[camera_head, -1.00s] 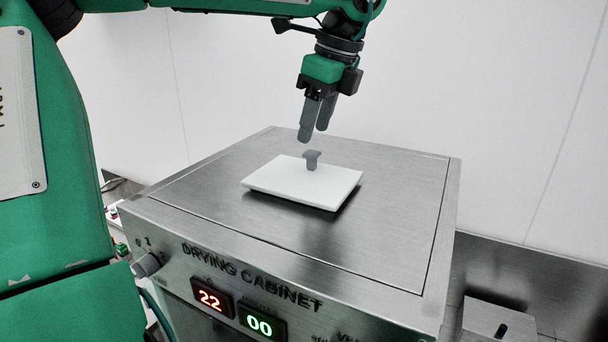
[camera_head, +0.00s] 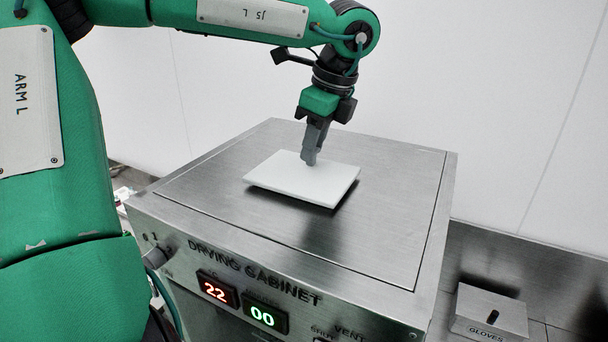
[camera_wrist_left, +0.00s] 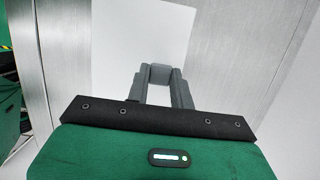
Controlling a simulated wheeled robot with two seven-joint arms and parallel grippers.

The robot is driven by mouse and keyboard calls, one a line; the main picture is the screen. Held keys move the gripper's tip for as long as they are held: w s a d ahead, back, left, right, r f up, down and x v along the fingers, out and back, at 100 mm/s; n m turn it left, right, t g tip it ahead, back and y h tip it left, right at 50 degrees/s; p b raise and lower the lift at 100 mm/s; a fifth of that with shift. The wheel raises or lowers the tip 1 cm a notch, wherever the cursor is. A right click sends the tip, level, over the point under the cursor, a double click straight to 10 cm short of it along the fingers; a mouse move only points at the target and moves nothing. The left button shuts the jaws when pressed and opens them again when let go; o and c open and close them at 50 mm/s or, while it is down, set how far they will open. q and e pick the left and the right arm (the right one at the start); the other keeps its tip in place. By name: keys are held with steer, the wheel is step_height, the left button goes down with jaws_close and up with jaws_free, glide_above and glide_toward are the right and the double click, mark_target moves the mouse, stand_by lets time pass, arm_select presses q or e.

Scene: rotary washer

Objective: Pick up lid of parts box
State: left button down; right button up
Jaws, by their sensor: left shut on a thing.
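The lid of the parts box (camera_head: 290,180) is a flat white plate with a small grey knob on top. It is on the top of the drying cabinet, with a dark shadow along its front edge; I cannot tell whether it is raised. My left gripper (camera_head: 310,160) points down at the middle of the lid and is shut on its knob. The left wrist view shows the grey knob (camera_wrist_left: 160,73) between the two fingers, with the white lid (camera_wrist_left: 140,35) beyond it. The fingers mostly hide the knob in the head view. My right gripper is not in view.
The steel drying cabinet (camera_head: 400,215) has a wide, bare top around the lid. Its front carries a dial and lit displays (camera_head: 217,289). A steel gloves box (camera_head: 490,312) stands lower at the right. A white wall is behind.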

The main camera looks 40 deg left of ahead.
arm_select(q)
steer(key=shift+r+b, duration=0.3)
steer(key=shift+r, duration=0.1)
step_height(320, 180, up, 19)
steer(key=b, duration=0.1)
stand_by(0.4)
